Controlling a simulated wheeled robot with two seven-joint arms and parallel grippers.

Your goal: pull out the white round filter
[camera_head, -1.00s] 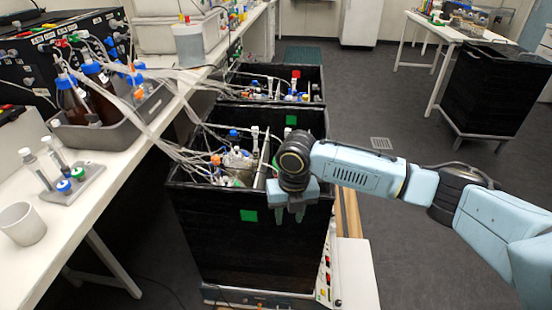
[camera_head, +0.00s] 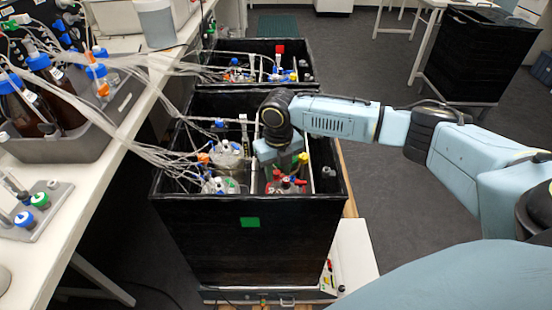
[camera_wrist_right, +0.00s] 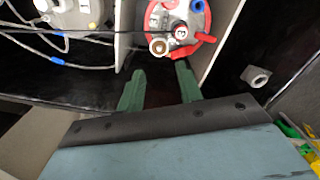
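A small round pale fitting (camera_wrist_right: 159,46), which looks like the white round filter, sits on a red-lidded vessel (camera_wrist_right: 190,18) in the right wrist view. The same vessel's red lid (camera_head: 287,186) shows inside the near black box in the head view, where the filter cannot be told apart. My right gripper (camera_wrist_right: 160,84) is open, its two green fingers apart and pointing toward the fitting, with nothing between them. In the head view the right gripper (camera_head: 290,163) is over the right part of the box, just above the lid. My left gripper is not in view.
The near black box (camera_head: 200,235) has high walls around the vessels. A pale divider (camera_wrist_right: 218,50) stands right of the red-lidded vessel. Another vessel (camera_wrist_right: 75,12) with tubes is to its left. A white fitting (camera_wrist_right: 255,76) lies farther right. Tubes (camera_head: 150,140) run to the left bench.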

